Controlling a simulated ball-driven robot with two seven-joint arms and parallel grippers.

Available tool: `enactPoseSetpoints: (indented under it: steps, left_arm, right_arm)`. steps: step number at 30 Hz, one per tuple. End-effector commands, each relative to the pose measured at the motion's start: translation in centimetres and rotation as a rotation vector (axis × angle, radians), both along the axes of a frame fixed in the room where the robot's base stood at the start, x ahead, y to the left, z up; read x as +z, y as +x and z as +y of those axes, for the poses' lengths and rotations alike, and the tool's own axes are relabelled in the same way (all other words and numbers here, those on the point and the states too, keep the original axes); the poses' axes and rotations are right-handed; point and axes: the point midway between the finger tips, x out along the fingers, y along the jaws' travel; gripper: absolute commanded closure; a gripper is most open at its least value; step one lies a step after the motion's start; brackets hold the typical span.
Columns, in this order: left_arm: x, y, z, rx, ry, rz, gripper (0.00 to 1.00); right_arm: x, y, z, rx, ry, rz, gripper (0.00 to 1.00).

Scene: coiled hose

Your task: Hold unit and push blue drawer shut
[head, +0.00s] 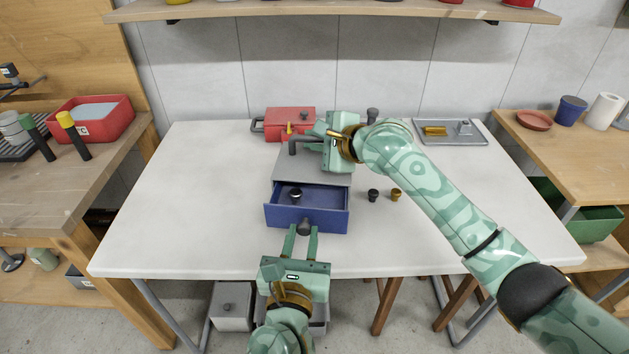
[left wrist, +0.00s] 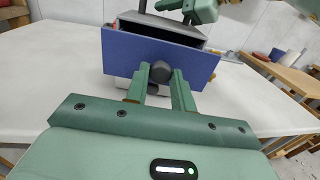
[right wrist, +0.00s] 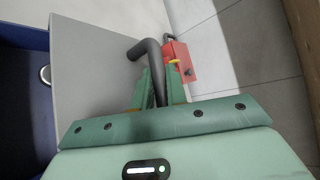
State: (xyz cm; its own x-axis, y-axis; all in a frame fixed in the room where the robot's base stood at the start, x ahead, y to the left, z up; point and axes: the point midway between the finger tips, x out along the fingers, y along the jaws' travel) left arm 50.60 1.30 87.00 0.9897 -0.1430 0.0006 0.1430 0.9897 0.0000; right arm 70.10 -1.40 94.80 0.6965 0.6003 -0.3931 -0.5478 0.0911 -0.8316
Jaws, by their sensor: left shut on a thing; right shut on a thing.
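The grey drawer unit (head: 300,164) stands on the white table with its blue drawer (head: 285,216) pulled out toward me. A small dark round thing (head: 295,194) lies in the drawer. My left gripper (head: 303,232) is shut on the dark drawer knob (left wrist: 162,72), one finger on each side of it. The blue drawer front (left wrist: 120,52) fills the upper part of the left wrist view. My right gripper (right wrist: 160,90) is shut on the dark bent handle (right wrist: 148,50) on top of the unit. My right gripper partly hides the unit's top in the head view.
A red box (head: 290,122) stands behind the unit. Two small knob-like pieces, one dark (head: 373,195) and one brass (head: 396,195), sit right of the drawer. A grey tray (head: 470,138) lies at the back right. The table's left side is clear.

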Motion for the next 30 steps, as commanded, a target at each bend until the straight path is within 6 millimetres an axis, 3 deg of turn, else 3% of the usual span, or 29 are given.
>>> enactPoseSetpoints:
  steps: [30]
  left_arm:
    - [-0.1, 4.1, -0.6, -0.001, -0.001, 0.002, 0.95]
  right_arm:
    - [-0.2, -0.1, 0.1, 0.002, -0.001, 0.002, 1.00]
